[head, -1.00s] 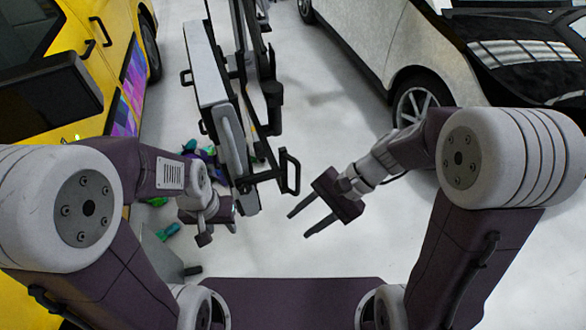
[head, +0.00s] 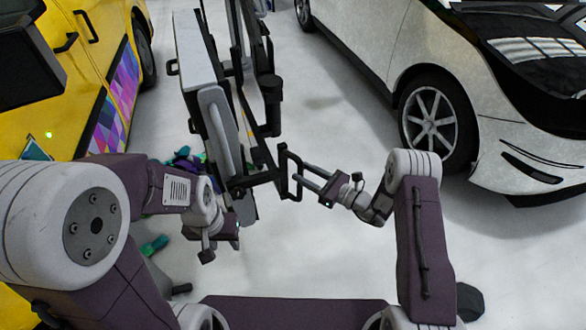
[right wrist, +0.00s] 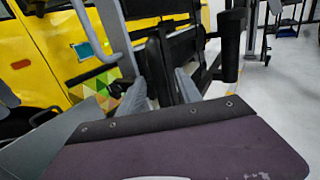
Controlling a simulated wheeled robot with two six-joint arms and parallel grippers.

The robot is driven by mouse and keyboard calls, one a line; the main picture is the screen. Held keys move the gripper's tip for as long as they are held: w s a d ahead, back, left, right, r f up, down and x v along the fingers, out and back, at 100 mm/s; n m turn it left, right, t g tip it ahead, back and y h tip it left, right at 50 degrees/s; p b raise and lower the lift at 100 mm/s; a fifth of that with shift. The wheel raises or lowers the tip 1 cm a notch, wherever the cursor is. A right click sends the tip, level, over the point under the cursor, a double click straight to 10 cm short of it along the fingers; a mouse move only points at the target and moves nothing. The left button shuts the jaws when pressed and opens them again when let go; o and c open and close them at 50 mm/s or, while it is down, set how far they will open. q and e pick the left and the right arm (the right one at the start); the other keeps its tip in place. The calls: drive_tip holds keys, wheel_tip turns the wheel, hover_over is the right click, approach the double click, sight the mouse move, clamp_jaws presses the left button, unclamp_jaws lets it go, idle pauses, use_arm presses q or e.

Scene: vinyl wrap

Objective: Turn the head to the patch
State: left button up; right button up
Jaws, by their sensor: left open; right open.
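A purple and pink geometric patch (head: 116,102) covers the lower door of the yellow car (head: 88,50) at the left of the head view. A small teal square patch (head: 37,149) lies lower on the car's side; a teal square also shows in the right wrist view (right wrist: 84,48). My left gripper (head: 208,248) is open, at the lower middle left, below the rack. My right gripper (head: 302,174) is open, its fingers pointing left at the rack's black handle (head: 287,170). In the right wrist view, dark bars show between its fingers; I cannot tell if they touch.
A tall grey and black rack (head: 205,80) stands in the middle between the cars. A silver-white car (head: 370,45) with a black front fills the right. Coloured items (head: 155,245) lie near my left arm. The pale floor (head: 325,110) right of the rack is open.

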drive_tip(key=x, duration=0.5)
drive_tip(key=shift+c, duration=0.2)
clamp_jaws()
drive_tip(key=shift+s, duration=0.1)
drive_tip(key=shift+f, duration=0.1)
idle(0.9)
